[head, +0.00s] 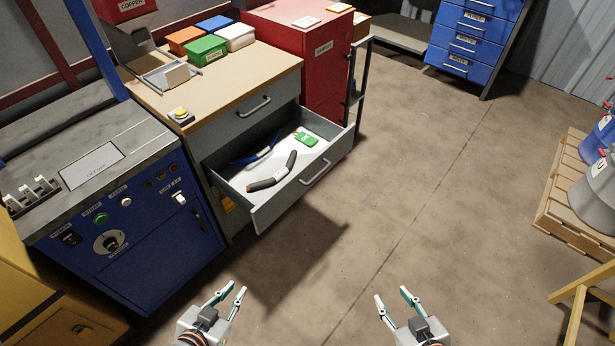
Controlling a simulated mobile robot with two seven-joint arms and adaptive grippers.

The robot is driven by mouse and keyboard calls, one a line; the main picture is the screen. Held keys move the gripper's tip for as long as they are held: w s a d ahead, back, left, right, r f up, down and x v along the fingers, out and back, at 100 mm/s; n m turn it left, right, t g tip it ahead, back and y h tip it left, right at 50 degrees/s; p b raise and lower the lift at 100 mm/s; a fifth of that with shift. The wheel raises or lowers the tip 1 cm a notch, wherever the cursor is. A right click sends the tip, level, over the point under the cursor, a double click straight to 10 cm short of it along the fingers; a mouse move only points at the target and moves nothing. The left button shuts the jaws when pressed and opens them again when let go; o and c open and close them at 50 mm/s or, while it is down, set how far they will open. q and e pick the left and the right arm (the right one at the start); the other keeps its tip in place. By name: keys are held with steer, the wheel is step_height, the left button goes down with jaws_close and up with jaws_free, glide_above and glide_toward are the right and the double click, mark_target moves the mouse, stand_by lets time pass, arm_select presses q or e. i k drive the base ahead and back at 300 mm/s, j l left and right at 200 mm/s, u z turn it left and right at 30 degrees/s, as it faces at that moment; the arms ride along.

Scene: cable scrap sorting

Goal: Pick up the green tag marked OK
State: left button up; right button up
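The green tag (306,139) lies flat in the open drawer (300,201), towards its back right, with small white lettering on it. A dark grey cable piece (265,184) with a pale band and a blue cable piece (250,158) lie in the same drawer, to the left of the tag. My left gripper (230,291) is open and empty over the floor, in front of and below the drawer. My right gripper (391,297) is open and empty over the floor further right. Both are well apart from the tag.
The drawer juts out from a workbench (230,84) carrying several coloured bins and a yellow button box (181,115). A blue control cabinet (140,245) stands left, a red cabinet (310,55) behind. A pallet (570,215) with drums stands right. The middle floor is clear.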

mark_target(308, 140)
steer(key=i+l+u, duration=0.2)
steer(key=l, duration=0.25)
steer(key=i+l, duration=0.2)
steer(key=l, duration=0.15)
steer(key=i+l+u, duration=0.15)
steer(key=l, duration=0.2)
